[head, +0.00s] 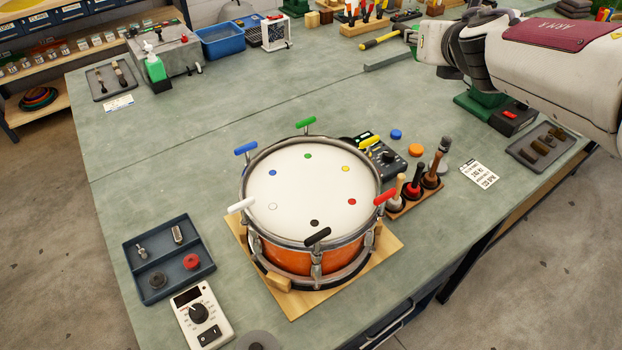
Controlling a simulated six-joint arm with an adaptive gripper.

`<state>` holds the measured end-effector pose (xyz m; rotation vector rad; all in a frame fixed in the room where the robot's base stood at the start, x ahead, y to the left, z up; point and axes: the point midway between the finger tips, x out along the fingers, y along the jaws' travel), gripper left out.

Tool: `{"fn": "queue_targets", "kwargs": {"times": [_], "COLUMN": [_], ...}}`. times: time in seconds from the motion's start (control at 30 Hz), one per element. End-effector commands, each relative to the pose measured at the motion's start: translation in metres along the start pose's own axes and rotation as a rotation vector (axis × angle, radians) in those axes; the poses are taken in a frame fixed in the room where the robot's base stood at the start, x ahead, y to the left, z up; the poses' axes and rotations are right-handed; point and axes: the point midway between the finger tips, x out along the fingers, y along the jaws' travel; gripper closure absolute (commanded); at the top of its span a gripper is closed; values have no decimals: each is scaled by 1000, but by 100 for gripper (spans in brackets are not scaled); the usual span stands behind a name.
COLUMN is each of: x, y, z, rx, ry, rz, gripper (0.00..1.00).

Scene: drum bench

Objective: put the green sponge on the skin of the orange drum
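The orange drum (288,261) stands on a wooden board near the middle of the bench. Its white skin (310,195) faces up and is bare apart from several small coloured dots near the rim. Several T-handled keys in different colours stand around the rim, including a green one (305,122) at the back. I cannot make out a green sponge in the head view. My arm reaches in from the upper right, high over the bench, well away from the drum. My gripper cannot be made out.
A rack of mallets (414,192) and a black device (385,163) stand close right of the drum. A blue-grey tray (135,262) and a white meter (203,318) lie to its left. A green bottle (156,70) stands far left.

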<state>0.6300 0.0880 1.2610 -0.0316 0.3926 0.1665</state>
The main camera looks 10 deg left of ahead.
Motion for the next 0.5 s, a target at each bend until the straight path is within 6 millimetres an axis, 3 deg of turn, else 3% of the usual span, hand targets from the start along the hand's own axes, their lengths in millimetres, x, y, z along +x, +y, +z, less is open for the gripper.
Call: {"fn": "queue_targets", "kwargs": {"times": [0.3,0.5], "x": [-48,-71], "y": [-52,-68], "z": [-5,-18], "rx": [14,7], "ry": [-3,-1], "rz": [-31,-14], "gripper": [79,79]}}
